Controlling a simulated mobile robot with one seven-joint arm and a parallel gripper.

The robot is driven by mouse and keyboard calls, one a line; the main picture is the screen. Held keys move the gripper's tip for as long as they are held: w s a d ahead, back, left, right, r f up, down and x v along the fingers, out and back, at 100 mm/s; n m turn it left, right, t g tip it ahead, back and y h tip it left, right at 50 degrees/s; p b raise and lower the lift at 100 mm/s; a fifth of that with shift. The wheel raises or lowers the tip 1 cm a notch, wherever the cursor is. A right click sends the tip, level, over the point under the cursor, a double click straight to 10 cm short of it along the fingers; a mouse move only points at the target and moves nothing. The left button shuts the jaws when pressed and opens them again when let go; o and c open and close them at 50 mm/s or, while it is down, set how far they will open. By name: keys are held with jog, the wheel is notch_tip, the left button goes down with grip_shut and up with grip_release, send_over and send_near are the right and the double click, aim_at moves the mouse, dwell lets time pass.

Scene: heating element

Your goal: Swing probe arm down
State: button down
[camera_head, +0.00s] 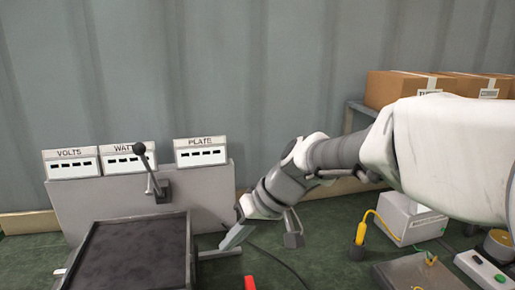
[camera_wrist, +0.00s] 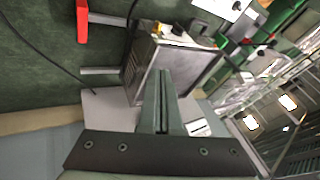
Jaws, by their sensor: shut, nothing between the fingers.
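The probe arm (camera_head: 152,180) appears to be the thin lever with a black ball knob. It stands up, tilted slightly left, from a small bracket on the grey back panel (camera_head: 215,186), above the far edge of the dark heating plate (camera_head: 135,258). My gripper (camera_head: 228,243) is low to the right of the plate unit, apart from the lever. In the wrist view, my gripper (camera_wrist: 162,75) is shut and empty, with its fingers pointing over the heater unit (camera_wrist: 180,62). I cannot make out the lever in the wrist view; the fingers may hide it.
Three meters line the panel top: VOLTS (camera_head: 71,163), WATTS (camera_head: 128,158) and PLATE (camera_head: 200,151). A red object (camera_head: 249,283) lies right of the plate. A grey box (camera_head: 408,218) and yellow-handled probe (camera_head: 361,234) stand right. Cardboard boxes (camera_head: 405,88) sit behind my arm.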

jog(key=w+a+r+n+g+y, duration=0.1)
jog(key=w+a+r+y, duration=0.1)
jog(key=w+a+y, duration=0.4)
jog(key=w+a+r+g+y, duration=0.15)
jog(key=w+a, duration=0.25)
jog(key=a, duration=0.4)
jog(key=w+r+m+t+y, duration=0.1)
jog(key=w+r+t+y, duration=0.1)
jog(key=w, duration=0.3)
jog(key=w+r+m+t+y, duration=0.1)
jog(key=w+r+t+y, duration=0.1)
jog(key=w+y, duration=0.2)
jog(key=shift+w+r+m+y, duration=0.3)
jog(key=shift+w+m+y, duration=0.1)
jog(key=shift+w, duration=0.8)
jog(key=shift+t, duration=0.25)
notch_tip(320, 180, up, 3)
jog(key=p, duration=0.3)
send_over(150, 173)
jog(key=w+d, duration=0.2)
jog(key=shift+s+d+f+p, duration=0.25)
jog(key=shift+s+f, duration=0.35)
jog(key=shift+s, duration=0.2)
jog(key=shift+s+d+f+p, duration=0.1)
jog(key=shift+s+d+f, duration=0.15)
jog(key=shift+s+f, duration=0.45)
jog(key=shift+s+r, duration=0.1)
